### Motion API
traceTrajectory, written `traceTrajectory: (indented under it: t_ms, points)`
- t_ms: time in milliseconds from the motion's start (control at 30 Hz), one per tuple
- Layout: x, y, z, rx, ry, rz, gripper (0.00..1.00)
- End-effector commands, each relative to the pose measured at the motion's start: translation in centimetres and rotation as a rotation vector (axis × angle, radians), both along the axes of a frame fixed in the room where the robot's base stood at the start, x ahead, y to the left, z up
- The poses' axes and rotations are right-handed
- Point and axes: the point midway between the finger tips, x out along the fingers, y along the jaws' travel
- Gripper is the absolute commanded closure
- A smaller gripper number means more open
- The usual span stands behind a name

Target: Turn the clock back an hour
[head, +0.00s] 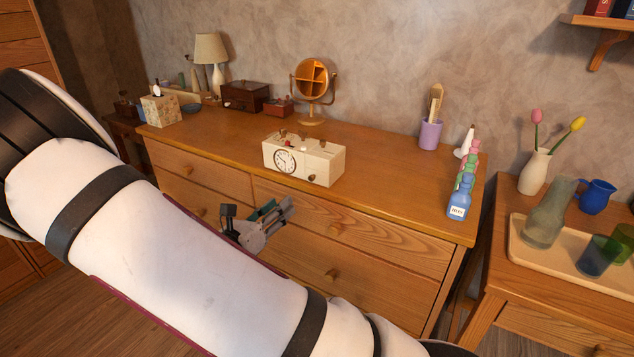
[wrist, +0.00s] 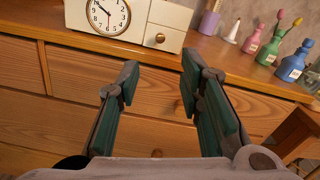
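A cream box-shaped clock (head: 304,158) stands near the front edge of the wooden dresser top, with a round white dial (head: 286,161) on its front. Small knobs sit on its top and one small knob (head: 311,178) is on its front, right of the dial. In the wrist view the dial (wrist: 108,13) is partly cut off at the top, and the front knob (wrist: 159,38) shows beside it. My gripper (head: 270,215) is in front of the drawers, below the clock and apart from it. In the wrist view its two fingers (wrist: 158,78) are spread with nothing between them.
The dresser (head: 380,190) has wooden drawer knobs. A round mirror (head: 312,80) stands behind the clock, with brown boxes (head: 245,97) to its left. A purple cup (head: 430,134) and several bottles (head: 461,195) stand at the right. The top right of the clock is clear.

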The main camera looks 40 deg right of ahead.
Motion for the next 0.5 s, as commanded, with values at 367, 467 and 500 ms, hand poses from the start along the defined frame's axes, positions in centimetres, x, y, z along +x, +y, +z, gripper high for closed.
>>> traceTrajectory:
  t_ms: [367,467,500]
  points:
    - [2.0,-5.9,-0.1,0.0,0.0,-0.006,0.66]
    - [2.7,-7.8,-0.1,-0.001,0.001,-0.006,0.66]
    - [2.9,-8.4,-0.1,-0.001,0.002,-0.005,0.66]
